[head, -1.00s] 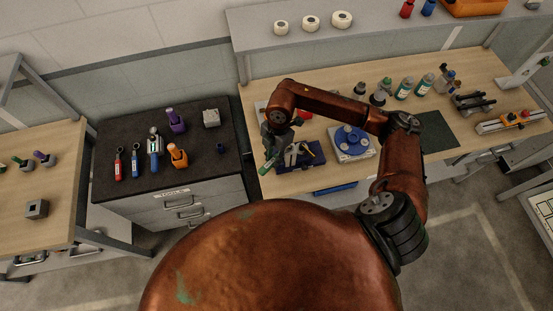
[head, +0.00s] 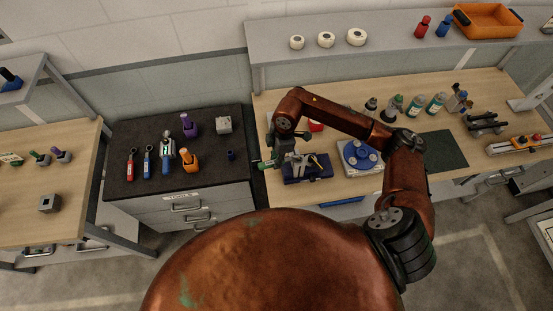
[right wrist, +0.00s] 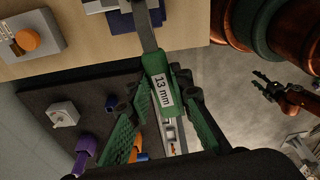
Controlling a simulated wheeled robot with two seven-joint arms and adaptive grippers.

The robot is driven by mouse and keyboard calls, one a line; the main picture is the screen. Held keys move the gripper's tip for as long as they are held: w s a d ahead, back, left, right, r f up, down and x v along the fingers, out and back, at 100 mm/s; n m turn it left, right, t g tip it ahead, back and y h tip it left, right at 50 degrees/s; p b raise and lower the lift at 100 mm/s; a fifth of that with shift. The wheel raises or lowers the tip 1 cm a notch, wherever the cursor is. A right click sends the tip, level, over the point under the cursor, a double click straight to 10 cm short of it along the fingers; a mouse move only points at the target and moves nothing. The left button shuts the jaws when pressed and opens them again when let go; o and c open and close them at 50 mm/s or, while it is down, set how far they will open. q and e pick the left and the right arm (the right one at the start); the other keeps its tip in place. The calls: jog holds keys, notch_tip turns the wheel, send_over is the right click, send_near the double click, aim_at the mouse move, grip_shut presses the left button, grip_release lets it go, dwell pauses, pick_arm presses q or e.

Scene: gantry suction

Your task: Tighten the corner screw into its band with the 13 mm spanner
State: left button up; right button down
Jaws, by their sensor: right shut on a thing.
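My right gripper (right wrist: 150,105) is shut on the green handle of the 13 mm spanner (right wrist: 162,88), whose label reads "13 mm". The steel shank runs up out of the top of the right wrist view, so its jaw is hidden there. In the head view the right gripper (head: 268,162) is at the left side of a gantry fixture on a dark blue base (head: 308,174), with the green handle pointing left. The corner screw and its band are too small to make out. My left gripper (right wrist: 259,84) hangs over the floor in the right wrist view, empty with fingers apart.
A black-topped tool cabinet (head: 135,200) stands left of the bench (head: 480,105), with red and blue tools, purple and orange items and a grey block. A white plate with a blue round fixture (head: 361,154) sits right of the gantry fixture. Bottles stand farther right.

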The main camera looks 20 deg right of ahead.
jog(key=shift+s+n, duration=0.35)
jog(key=shift+n, duration=0.05)
jog(key=shift+r, duration=0.1)
jog(key=shift+r+p, duration=2.2)
jog(key=shift+r, duration=0.85)
